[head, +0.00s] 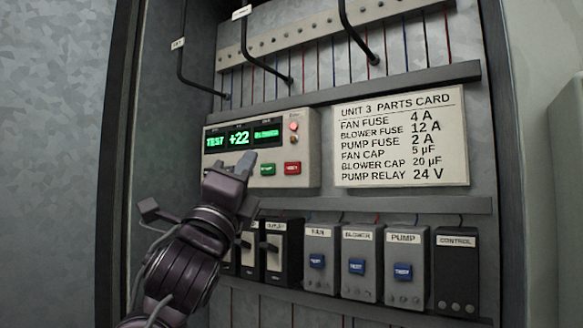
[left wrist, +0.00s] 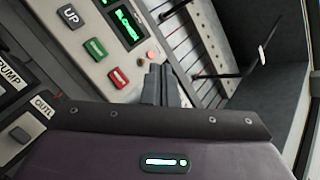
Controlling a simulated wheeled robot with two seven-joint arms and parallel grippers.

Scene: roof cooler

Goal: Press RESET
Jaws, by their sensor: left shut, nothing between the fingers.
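The control panel (head: 218,178) is a pale box with green displays reading "TEST", "+22" and a third, blurred word. On its lower right are a green button (head: 267,170) and a red button (head: 292,168); their lettering is too small to read surely. Both also show in the left wrist view, green (left wrist: 95,47) and red (left wrist: 117,78). My left gripper (head: 245,162) is shut and empty, its tips in front of the panel, left of the green button. In the left wrist view the fingers (left wrist: 161,84) point toward the panel's edge. Contact cannot be told. My right gripper is not in view.
A parts card (head: 400,138) is right of the panel. Below are black breakers (head: 282,250) and grey FAN, BLOWER and PUMP modules (head: 357,265) with blue buttons. A red lamp (head: 294,126) sits above the red button. Black cables (head: 374,58) hang above.

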